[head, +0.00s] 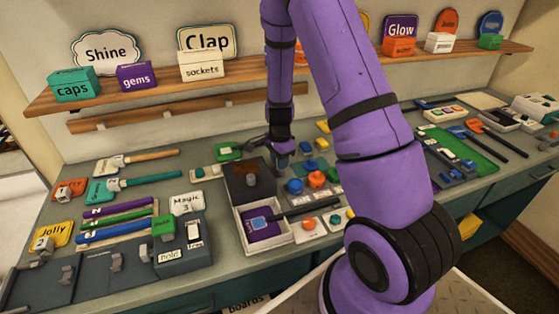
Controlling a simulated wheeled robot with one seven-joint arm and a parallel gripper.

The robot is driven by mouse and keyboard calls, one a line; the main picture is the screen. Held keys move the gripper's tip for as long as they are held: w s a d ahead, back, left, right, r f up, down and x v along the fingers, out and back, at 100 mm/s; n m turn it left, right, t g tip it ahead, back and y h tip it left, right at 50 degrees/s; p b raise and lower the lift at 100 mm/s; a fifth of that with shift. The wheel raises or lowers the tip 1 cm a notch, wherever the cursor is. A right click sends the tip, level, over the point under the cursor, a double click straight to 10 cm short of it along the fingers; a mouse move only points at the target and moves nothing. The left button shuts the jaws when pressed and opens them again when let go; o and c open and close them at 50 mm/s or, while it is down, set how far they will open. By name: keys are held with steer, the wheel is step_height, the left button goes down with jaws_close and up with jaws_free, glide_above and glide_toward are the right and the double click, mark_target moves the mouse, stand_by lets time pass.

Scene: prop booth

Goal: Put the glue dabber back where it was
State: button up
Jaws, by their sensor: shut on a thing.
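My gripper (283,151) is over the back middle of the worktop, seen small and partly from behind. It is shut on a small dark bluish thing (285,161), apparently the glue dabber. Most of that thing is hidden by the jaws, and I cannot tell whether it touches the worktop. A green tray-like piece (228,152) lies just left of the gripper. Blue and orange round pieces (316,179) stand in front and to the right. No empty place marked for the dabber can be made out.
A white box (286,241) with a dark raised lid (262,184) stands in front of the gripper. A green mat (466,149) is at right. A wooden shelf (225,76) runs above; my arm hides much of the middle right.

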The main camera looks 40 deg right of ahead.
steer(key=o, duration=0.9)
step_height(320, 180, up, 12)
steer(key=shift+a+r, duration=0.1)
steer(key=shift+r, duration=0.15)
steer(key=s+a+r+n+t, duration=0.1)
steer(key=s+a+r+n, duration=0.25)
steer(key=r, duration=0.25)
steer(key=s+a+r+n+t+y, duration=0.1)
steer(key=s+a+r+n, duration=0.1)
steer(key=s+r+n, duration=0.3)
steer(key=s+a+r+n+t, duration=0.1)
steer(key=s+a+r, duration=0.15)
steer(key=r, duration=0.45)
steer(key=s+a+r+n, duration=0.1)
steer(key=s+r+n, duration=0.1)
steer(key=s, duration=0.3)
steer(key=s+a+r+n+t, duration=0.1)
steer(key=s+a+r+n, duration=0.1)
steer(key=s, duration=0.3)
steer(key=s+a+r+n+t+h, duration=0.1)
steer(key=s+r+n, duration=0.2)
steer(key=s+n, duration=0.1)
steer(key=shift+s+a+n, duration=0.35)
steer(key=shift+s+a, duration=0.05)
steer(key=shift+s, duration=0.4)
